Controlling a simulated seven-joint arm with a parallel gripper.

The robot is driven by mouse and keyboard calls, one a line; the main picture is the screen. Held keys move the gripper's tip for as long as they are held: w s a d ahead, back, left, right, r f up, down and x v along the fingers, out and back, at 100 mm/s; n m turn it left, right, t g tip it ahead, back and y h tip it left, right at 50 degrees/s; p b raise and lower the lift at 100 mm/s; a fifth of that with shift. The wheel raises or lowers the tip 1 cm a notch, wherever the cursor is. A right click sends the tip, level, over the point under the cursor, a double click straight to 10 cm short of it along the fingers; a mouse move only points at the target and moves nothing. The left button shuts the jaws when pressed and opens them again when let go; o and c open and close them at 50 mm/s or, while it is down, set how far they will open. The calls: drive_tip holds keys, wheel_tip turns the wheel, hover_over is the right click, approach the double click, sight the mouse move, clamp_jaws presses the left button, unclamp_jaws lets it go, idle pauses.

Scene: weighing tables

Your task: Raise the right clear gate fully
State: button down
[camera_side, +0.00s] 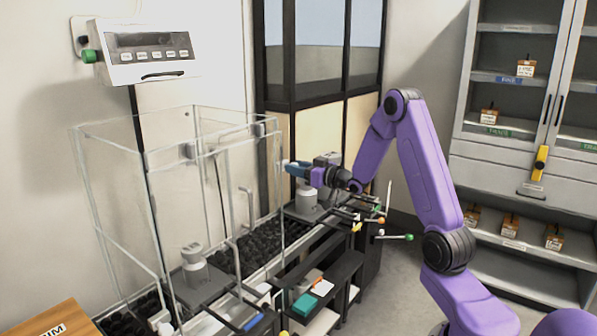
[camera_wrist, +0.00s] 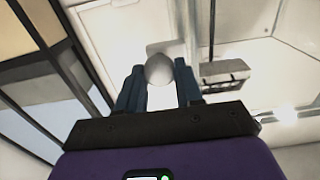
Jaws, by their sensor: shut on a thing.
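A tall clear enclosure with pale edges (camera_side: 92,195) stands left of centre in the side view. Clear panels form its right part, and their edges overlap, so I cannot tell exactly where the right clear gate begins or how high it stands. My gripper (camera_side: 288,166) is level with the enclosure's upper right side and points left. In the wrist view my gripper (camera_wrist: 160,82) has its two blue fingers on either side of a pale rounded knob (camera_wrist: 159,68), closed on it. Whether the knob belongs to the gate cannot be made out.
Grey instruments stand inside the enclosure (camera_side: 194,267) and right of it below my gripper (camera_side: 306,200). A display box (camera_side: 143,52) hangs on the wall. Levers with coloured knobs (camera_side: 382,220) stick out at the bench's right. A cabinet (camera_side: 520,130) stands far right.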

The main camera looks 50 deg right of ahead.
drive_tip(key=shift+r, duration=0.35)
drive_tip(key=c, duration=0.8)
unclamp_jaws()
drive_tip(key=shift+f, duration=0.1)
drive_tip(key=shift+s, duration=0.1)
drive_tip(key=s, duration=1.1)
drive_tip(key=shift+s, duration=0.4)
